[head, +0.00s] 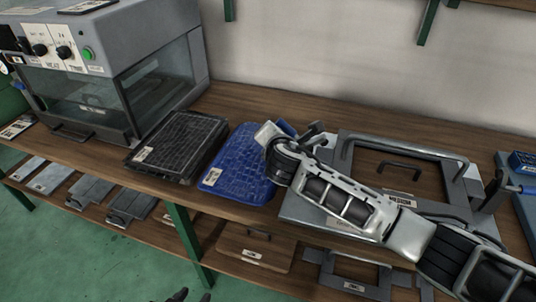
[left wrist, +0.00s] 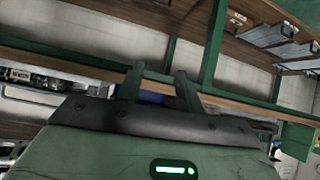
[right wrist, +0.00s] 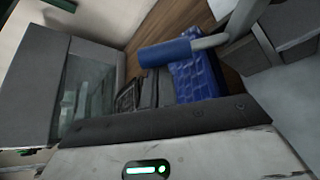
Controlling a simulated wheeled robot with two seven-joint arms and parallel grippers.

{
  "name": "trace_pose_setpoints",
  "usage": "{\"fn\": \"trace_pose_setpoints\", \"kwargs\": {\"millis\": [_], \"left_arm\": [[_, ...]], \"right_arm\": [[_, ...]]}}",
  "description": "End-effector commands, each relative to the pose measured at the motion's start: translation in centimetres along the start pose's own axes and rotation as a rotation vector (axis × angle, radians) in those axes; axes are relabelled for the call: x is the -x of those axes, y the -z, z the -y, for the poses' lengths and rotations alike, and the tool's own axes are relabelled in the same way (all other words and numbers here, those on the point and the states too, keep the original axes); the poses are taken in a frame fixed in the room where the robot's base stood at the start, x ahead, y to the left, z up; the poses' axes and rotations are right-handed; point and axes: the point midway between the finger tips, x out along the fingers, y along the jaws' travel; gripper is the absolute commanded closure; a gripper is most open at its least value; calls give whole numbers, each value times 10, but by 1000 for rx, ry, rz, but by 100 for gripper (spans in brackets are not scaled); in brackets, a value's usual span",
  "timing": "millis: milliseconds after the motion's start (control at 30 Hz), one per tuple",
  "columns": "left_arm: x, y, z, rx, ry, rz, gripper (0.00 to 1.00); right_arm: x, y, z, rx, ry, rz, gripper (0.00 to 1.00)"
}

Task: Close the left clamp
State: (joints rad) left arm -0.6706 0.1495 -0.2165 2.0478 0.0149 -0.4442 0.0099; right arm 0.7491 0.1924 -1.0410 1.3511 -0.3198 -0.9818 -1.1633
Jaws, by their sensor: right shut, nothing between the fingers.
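The left clamp shows at the left side of the grey metal panel fixture (head: 300,212), with a blue handle (head: 285,128) and a dark upright part (head: 317,130). In the right wrist view its blue grip (right wrist: 165,52) sits on a grey lever just beyond my gripper body. My right gripper (head: 270,135) is beside this clamp, shut and empty; its fingertips are hidden. I cannot tell whether it touches the handle. My left gripper (left wrist: 158,85) is open and empty, low in front of the bench; only dark tips (head: 186,296) show at the head view's bottom edge.
A blue tray (head: 232,172) and a black tray (head: 178,146) lie left of the fixture. A grey heater box (head: 150,75) stands at the far left. Another blue-handled clamp (head: 522,188) is at the right edge. A lower shelf (head: 255,245) holds several panels.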

Motion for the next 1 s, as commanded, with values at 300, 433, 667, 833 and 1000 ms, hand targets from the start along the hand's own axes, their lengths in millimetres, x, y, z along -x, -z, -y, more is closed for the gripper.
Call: {"fn": "trace_pose_setpoints", "kwargs": {"millis": [300, 433, 667, 833, 1000], "left_arm": [[-5, 2, 0, -4, -3, -20, 64], [-8, 3, 0, 1, -7, -34, 64], [-15, -1, -2, 19, -17, -49, 64], [-16, -4, -5, 41, -24, -56, 64], [-16, -4, -7, 59, -28, -64, 64]], "right_arm": [[4, -16, -5, -257, -158, -11, 100], [8, -23, -4, -359, -219, -12, 100], [15, -34, 1, -513, -309, -13, 100], [19, -41, 4, -597, -358, -14, 100], [21, -45, 5, -649, -389, -14, 100]]}}
